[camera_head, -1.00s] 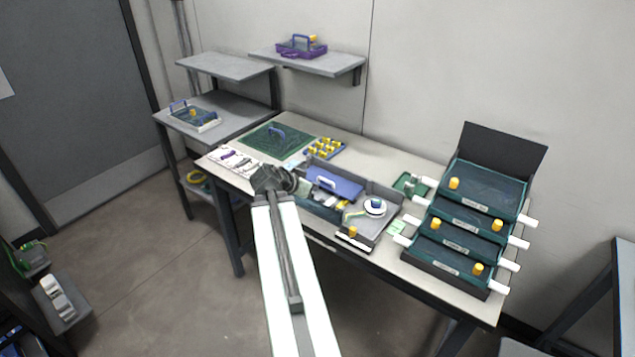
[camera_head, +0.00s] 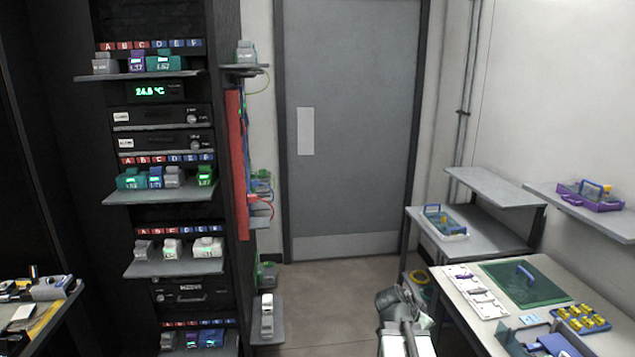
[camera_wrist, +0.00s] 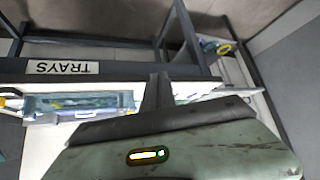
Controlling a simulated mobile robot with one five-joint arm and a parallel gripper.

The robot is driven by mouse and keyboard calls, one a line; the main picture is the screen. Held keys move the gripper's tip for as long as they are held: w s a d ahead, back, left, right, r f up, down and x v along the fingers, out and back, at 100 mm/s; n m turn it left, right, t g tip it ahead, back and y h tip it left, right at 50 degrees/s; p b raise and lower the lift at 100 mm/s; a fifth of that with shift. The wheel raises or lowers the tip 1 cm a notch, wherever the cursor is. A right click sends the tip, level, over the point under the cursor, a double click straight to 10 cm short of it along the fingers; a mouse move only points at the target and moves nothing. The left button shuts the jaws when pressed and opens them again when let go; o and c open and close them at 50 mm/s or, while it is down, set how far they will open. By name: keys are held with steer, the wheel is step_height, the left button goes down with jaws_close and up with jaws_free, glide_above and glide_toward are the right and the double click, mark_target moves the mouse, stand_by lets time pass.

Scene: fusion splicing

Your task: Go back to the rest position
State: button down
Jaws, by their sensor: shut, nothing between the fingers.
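My gripper (camera_head: 398,300) shows at the lower middle right of the head view, at the end of my white arm. It is beside the left edge of the workbench (camera_head: 462,318) and apart from the things on it. In the wrist view my gripper (camera_wrist: 158,95) is shut, its fingers together with nothing between them. Behind the fingers, the wrist view shows the bench edge with a "TRAYS" label (camera_wrist: 60,68). No marked rest place is in view.
A rack (camera_head: 165,215) with several shelves of small modules stands at the left. A grey door (camera_head: 352,130) is at the back. The bench bears a green mat (camera_head: 525,283) and a board of yellow pieces (camera_head: 582,319). Open floor (camera_head: 340,300) lies before the door.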

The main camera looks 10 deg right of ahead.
steer(key=w+a+f+n+y+p, duration=0.1)
steer(key=w+a+n+y, duration=0.2)
steer(key=a, duration=1.3)
steer(key=s+a+f+n+g+y, duration=0.1)
steer(key=s+a+n+y, duration=0.1)
steer(key=a+n, duration=0.3)
steer(key=s+a+f+n+g+y, duration=0.2)
steer(key=s+a+n, duration=0.3)
steer(key=a, duration=0.4)
steer(key=shift+a+n+y, duration=0.3)
steer(key=shift+a+y, duration=0.05)
steer(key=shift+y, duration=0.05)
